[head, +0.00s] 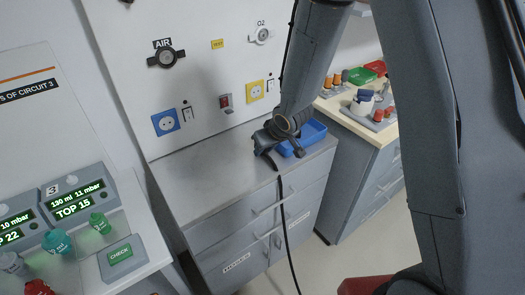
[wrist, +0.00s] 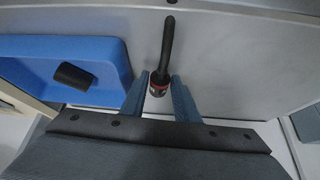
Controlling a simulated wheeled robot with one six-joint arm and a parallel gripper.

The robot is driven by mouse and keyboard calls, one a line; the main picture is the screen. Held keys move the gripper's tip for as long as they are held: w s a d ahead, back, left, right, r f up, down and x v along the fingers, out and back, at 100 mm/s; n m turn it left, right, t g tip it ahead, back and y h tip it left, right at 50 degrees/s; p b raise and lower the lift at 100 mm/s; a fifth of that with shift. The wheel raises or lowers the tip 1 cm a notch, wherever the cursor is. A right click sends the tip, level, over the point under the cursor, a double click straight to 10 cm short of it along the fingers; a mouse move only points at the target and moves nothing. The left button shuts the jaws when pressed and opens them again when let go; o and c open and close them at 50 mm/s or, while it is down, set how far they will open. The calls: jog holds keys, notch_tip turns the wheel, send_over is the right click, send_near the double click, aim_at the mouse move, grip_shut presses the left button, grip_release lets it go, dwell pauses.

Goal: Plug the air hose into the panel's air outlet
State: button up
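The AIR outlet (head: 166,57) is a round dark socket under its label on the white wall panel. My gripper (head: 272,147) is low over the grey counter, beside a blue tray. The black hose (head: 287,225) hangs down over the counter's front edge in the head view. Nothing is plugged into the AIR outlet.
An O2 outlet (head: 262,35) sits right of AIR. Blue (head: 165,122) and yellow (head: 255,90) sockets are below. The blue tray (wrist: 35,50) holds a black cylinder (wrist: 75,75). A ventilator console (head: 70,205) stands left. The counter's left part (head: 195,175) is clear.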

aim_at(265, 151)
grip_shut()
jog(key=shift+r, duration=0.1)
jog(key=shift+r+p, duration=1.45)
jog(key=shift+p, duration=0.55)
